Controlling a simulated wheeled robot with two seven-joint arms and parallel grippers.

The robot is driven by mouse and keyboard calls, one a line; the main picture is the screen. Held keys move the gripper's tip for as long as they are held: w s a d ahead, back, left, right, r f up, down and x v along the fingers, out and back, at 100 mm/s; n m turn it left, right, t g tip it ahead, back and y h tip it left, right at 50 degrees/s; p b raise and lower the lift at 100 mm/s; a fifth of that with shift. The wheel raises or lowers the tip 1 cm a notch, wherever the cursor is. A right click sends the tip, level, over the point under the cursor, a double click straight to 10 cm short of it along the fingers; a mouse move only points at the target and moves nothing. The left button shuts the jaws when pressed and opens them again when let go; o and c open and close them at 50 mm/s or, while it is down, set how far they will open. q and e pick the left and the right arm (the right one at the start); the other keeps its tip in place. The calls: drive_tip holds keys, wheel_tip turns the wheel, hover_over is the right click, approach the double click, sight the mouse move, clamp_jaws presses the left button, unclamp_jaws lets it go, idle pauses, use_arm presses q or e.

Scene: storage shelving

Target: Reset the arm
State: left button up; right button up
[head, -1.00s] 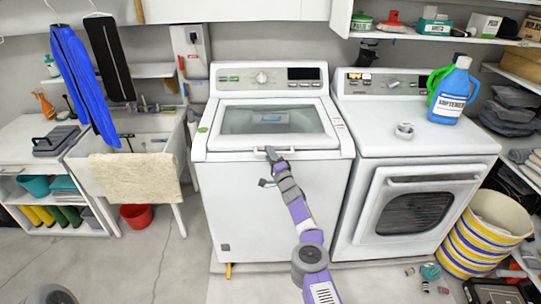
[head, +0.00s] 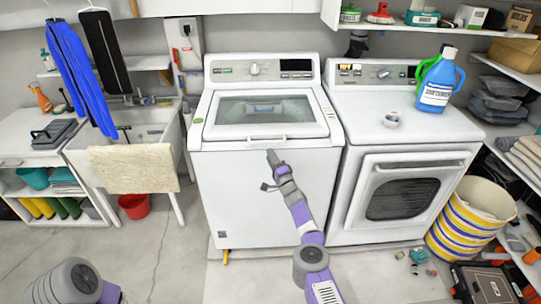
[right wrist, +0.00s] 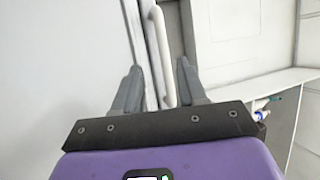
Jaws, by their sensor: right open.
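My right arm reaches up from the bottom of the head view, and its gripper (head: 271,157) is in front of the top-loading washer (head: 262,190), just below the lid handle (head: 268,139). In the right wrist view my right gripper (right wrist: 157,85) is open. The white handle (right wrist: 160,50) shows beyond and between its fingers, with nothing gripped. The washer lid (head: 265,108) is down. Part of my left arm shows at the bottom left of the head view; its gripper is out of the picture.
A white dryer (head: 408,150) stands close on the right with a blue softener bottle (head: 438,82) on top. A sink draped with a towel (head: 135,167) is at the left. A striped basket (head: 470,220) stands at the right. The floor at lower left is open.

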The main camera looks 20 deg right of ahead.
drive_tip(key=a+r+n+g+y, duration=0.25)
drive_tip(key=a+n+y, duration=0.2)
drive_tip(key=a, duration=0.65)
drive_tip(key=s+a+f+n+g+y, duration=0.1)
drive_tip(key=s+a+f+n+g, duration=0.1)
drive_tip(key=s+a+f+g, duration=0.3)
drive_tip(key=s+a+f+n+g+y, duration=0.1)
drive_tip(key=s+a+f+n+g, duration=0.15)
drive_tip(key=a, duration=0.55)
drive_tip(key=s+a+f+n+g, duration=0.1)
drive_tip(key=s+a+f+g, duration=0.15)
drive_tip(key=s+a, duration=0.3)
drive_tip(key=s+d+f+n+g+h, duration=0.1)
drive_tip(key=s+d+f+g+h, duration=0.1)
drive_tip(key=s+f, duration=0.7)
drive_tip(key=s+d+f+n+g+h, duration=0.1)
drive_tip(key=s+d+f+g+h, duration=0.15)
drive_tip(key=s+f, duration=0.6)
drive_tip(key=s+d+g+h, duration=0.1)
drive_tip(key=s+d, duration=0.4)
drive_tip(key=s, duration=0.7)
drive_tip(key=s+d+g+h, duration=0.1)
drive_tip(key=s+d, duration=0.5)
drive_tip(key=s, duration=0.7)
drive_tip(key=shift+s+r+g, duration=0.15)
drive_tip(key=shift+r+g, duration=0.05)
drive_tip(key=shift+g, duration=0.4)
